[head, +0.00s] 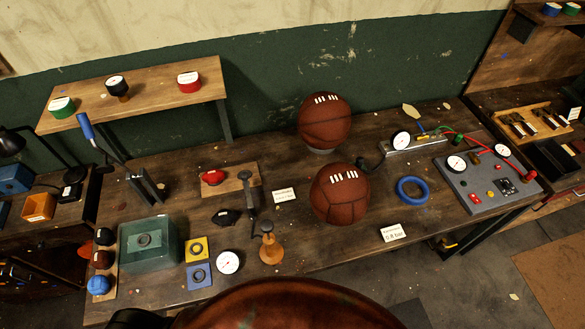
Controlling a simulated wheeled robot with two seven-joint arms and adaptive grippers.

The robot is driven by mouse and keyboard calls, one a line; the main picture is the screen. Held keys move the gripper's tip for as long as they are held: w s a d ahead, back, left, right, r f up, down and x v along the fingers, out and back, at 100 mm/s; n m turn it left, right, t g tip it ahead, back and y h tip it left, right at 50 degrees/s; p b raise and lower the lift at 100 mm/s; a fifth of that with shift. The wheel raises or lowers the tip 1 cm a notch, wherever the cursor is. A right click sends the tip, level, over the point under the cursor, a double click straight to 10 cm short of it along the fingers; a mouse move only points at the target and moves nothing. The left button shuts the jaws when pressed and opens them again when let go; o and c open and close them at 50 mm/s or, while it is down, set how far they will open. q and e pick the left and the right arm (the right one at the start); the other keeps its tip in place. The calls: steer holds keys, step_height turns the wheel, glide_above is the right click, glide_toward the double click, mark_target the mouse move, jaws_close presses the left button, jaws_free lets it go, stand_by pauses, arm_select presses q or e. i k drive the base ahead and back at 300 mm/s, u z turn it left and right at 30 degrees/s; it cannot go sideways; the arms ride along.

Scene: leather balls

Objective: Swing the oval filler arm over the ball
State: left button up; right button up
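Two brown leather balls with white laces are on the workbench. The rear ball (325,121) sits on a small round stand, and the front ball (340,194) is nearer to me. A short dark arm with a rounded black end (369,164) reaches left from a metal bar (412,145) with a white gauge. Its end is beside the balls, at their right, not over either. I cannot tell for certain that this is the oval filler arm. Neither of my grippers shows in the head view.
A blue ring (411,190) and a grey gauge panel (487,179) with a red hose lie right of the balls. A blue-handled lever (88,128), a green-tinted tank (150,258) and a wooden-handled pump (270,247) stand left. A raised shelf (145,90) is at the back left.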

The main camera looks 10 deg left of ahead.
mark_target(244, 176)
steer(key=z, duration=0.6)
steer(key=k, duration=1.05)
steer(key=u, duration=1.6)
steer(key=i, duration=0.5)
steer(key=u, duration=0.05)
